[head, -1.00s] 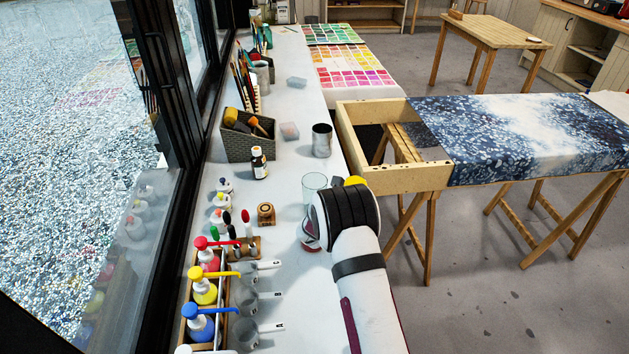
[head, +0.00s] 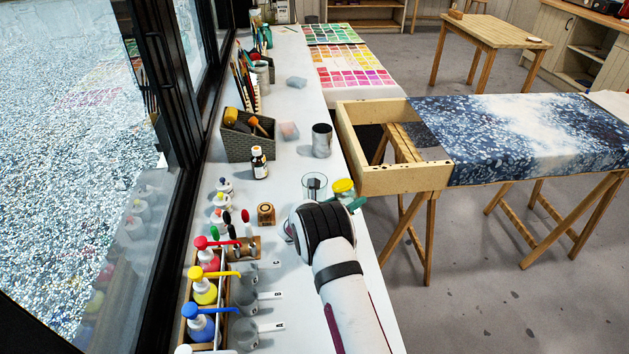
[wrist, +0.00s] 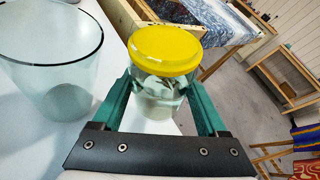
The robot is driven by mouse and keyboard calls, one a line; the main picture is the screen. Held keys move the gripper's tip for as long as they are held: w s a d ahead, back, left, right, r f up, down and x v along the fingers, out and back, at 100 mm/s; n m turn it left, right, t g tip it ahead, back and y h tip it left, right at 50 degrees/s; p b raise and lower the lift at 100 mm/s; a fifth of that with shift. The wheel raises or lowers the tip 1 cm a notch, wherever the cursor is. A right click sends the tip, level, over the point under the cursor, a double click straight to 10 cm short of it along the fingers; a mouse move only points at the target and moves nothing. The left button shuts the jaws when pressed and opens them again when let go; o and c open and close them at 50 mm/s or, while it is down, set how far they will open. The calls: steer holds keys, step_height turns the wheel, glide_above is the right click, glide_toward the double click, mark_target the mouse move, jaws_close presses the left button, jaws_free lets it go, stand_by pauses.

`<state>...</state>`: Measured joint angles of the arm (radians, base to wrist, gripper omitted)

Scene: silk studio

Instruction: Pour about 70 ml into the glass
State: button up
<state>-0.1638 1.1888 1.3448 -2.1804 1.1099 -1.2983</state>
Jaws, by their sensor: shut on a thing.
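A small clear glass jar with a yellow top that looks like a lid (wrist: 165,50) is between the teal fingers of my gripper (wrist: 160,88). It looks roughly upright in the wrist view, and its lower part looks clear and grey. The jar also shows in the head view (head: 344,188), just right of the glass. The clear, wide-mouthed glass (wrist: 52,60) stands on the white table at the left of the wrist view, apart from the jar. It also shows in the head view (head: 314,183), beyond my wrist. I see no clear liquid level in it.
A metal can (head: 322,140) stands beyond the glass. A dark bottle (head: 259,163), a wooden spool (head: 266,214) and pump bottles (head: 204,288) with grey measuring cups are to the left. A wooden frame (head: 400,180) stands beyond the table's right edge.

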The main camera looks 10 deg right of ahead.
mark_target(350, 179)
steer(key=shift+n+h, duration=0.4)
steer(key=shift+n, duration=0.1)
steer(key=r, duration=0.6)
steer(key=shift+w+a+r, duration=0.25)
steer(key=shift+a+r, duration=0.1)
steer(key=shift+w+a+r, duration=0.1)
steer(key=shift+a+r, duration=0.05)
steer(key=n+h, duration=0.1)
steer(key=n, duration=0.1)
steer(key=r+n+h, duration=0.1)
steer(key=shift+w+a+n+g, duration=0.1)
steer(key=shift+a+n+g, duration=0.05)
steer(key=shift+n+g, duration=0.2)
steer(key=shift+f+n, duration=0.3)
steer(key=shift+n, duration=0.05)
steer(key=shift+f, duration=0.1)
